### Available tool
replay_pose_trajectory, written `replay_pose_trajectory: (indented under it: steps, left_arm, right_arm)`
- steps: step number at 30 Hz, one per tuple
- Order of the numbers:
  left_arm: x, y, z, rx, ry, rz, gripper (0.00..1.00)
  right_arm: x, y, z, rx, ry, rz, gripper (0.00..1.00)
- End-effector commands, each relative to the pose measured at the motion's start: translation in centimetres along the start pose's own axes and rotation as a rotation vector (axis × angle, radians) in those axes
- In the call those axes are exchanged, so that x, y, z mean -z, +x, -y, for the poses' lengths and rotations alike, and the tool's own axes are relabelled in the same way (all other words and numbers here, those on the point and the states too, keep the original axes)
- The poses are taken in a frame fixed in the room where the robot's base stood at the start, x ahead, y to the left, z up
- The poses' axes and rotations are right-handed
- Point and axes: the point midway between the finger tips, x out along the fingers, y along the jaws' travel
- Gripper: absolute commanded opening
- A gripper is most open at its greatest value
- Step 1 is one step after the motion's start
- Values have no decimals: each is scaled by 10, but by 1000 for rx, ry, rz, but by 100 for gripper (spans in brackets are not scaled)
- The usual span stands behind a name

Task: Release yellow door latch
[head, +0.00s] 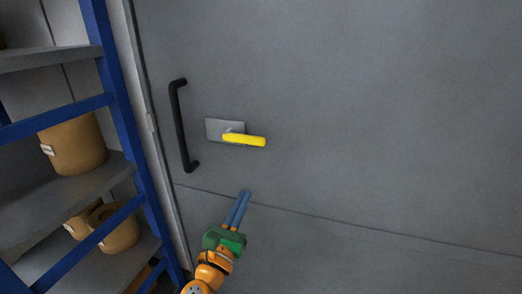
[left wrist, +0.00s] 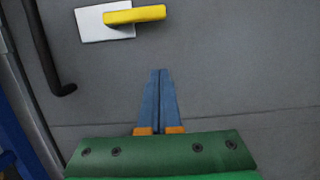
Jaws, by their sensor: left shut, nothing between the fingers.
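The yellow door latch (head: 244,141) is a short bar lying nearly level on a pale rectangular plate (head: 214,128) on the grey door (head: 350,110). In the left wrist view the latch (left wrist: 135,15) is near the top edge, up and slightly left of my fingertips. My left gripper (head: 245,193) has blue fingers and a green body. It is below the latch, apart from it, with its fingers together and nothing between them. The left gripper (left wrist: 158,71) points up at the door in the wrist view. My right gripper is not in view.
A black vertical handle (head: 181,125) is fixed on the door left of the latch. The door to the right of the latch is bare.

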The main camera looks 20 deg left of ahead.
Motion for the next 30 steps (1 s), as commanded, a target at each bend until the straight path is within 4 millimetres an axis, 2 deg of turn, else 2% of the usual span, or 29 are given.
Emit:
replay_pose_trajectory:
  steps: [8,11,17,24,27,30]
  left_arm:
    - [0,1,0,-1,-2,-1,0]
    - [0,8,0,-2,-3,0,0]
    - [-1,48,0,-3,-4,1,0]
    - [2,100,0,-2,-5,1,0]
    - [-25,107,0,0,-3,-1,0]
    - [-35,110,0,-1,-4,-2,0]
  right_arm:
    - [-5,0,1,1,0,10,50]
    - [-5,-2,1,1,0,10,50]
    - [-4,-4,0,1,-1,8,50]
    - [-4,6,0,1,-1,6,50]
    - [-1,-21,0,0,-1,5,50]
    - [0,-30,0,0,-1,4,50]
